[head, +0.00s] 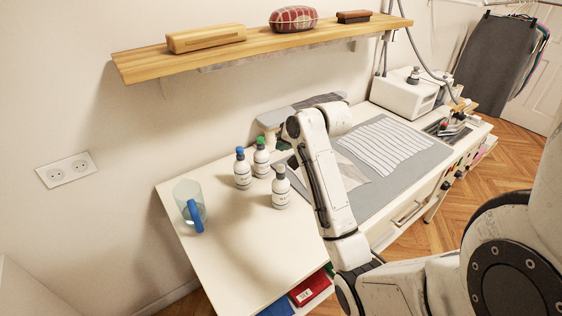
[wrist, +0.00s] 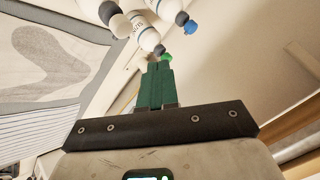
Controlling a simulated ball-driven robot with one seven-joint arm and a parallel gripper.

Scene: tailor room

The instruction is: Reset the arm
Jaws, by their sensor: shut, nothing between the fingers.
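My gripper (wrist: 158,84) shows in the wrist view as two green fingers pressed together, with nothing between them. In the head view my white arm reaches up over the worktable (head: 235,255), and the gripper end (head: 284,143) is mostly hidden, close to the bottles. I cannot tell whether the fingers touch any bottle.
A clear jug with a blue handle (head: 189,204) stands at the table's left. A grey ironing mat with striped cloth (head: 385,146) lies to the right, before a white machine (head: 404,95). A wooden shelf (head: 255,48) hangs above. The table's front left is clear.

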